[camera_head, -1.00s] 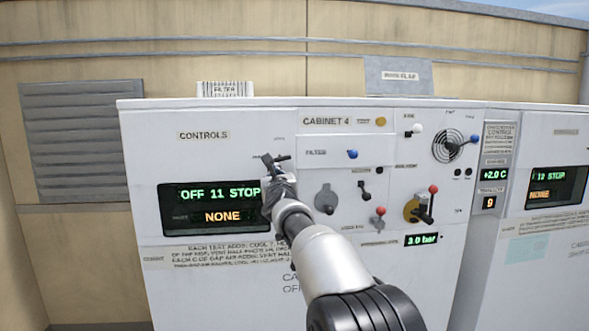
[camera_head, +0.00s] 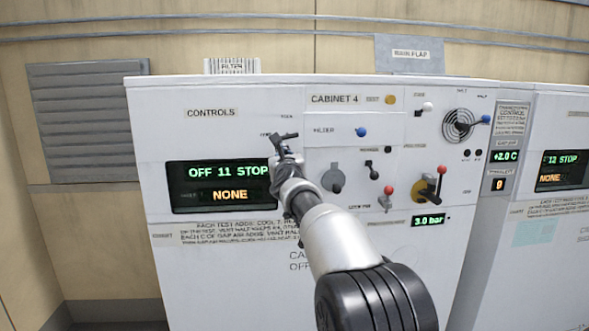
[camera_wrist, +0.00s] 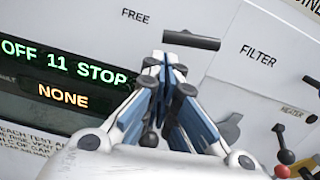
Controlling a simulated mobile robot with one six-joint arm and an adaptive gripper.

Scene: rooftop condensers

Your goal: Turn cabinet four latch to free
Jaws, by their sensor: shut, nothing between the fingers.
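Cabinet four (camera_head: 318,240) is a white cabinet with a "CABINET 4" label. Its latch (camera_head: 284,136) is a small dark handle right of the display, mostly behind my gripper. In the wrist view the latch (camera_wrist: 191,40) shows as a dark bar right of the word FREE, lying nearly across the picture and tilted slightly down to the right. My gripper (camera_wrist: 168,68) is shut and empty, its fingertips at or just below this bar. I cannot tell whether they touch it. My gripper (camera_head: 285,153) also covers part of the panel in the head view.
The display (camera_head: 225,185) reads OFF 11 STOP and NONE. To the right are a blue knob (camera_head: 361,132), a grey round knob (camera_head: 333,178), red-knobbed levers (camera_head: 389,189) and a fan dial (camera_head: 458,126). A second cabinet (camera_head: 545,215) stands at the right.

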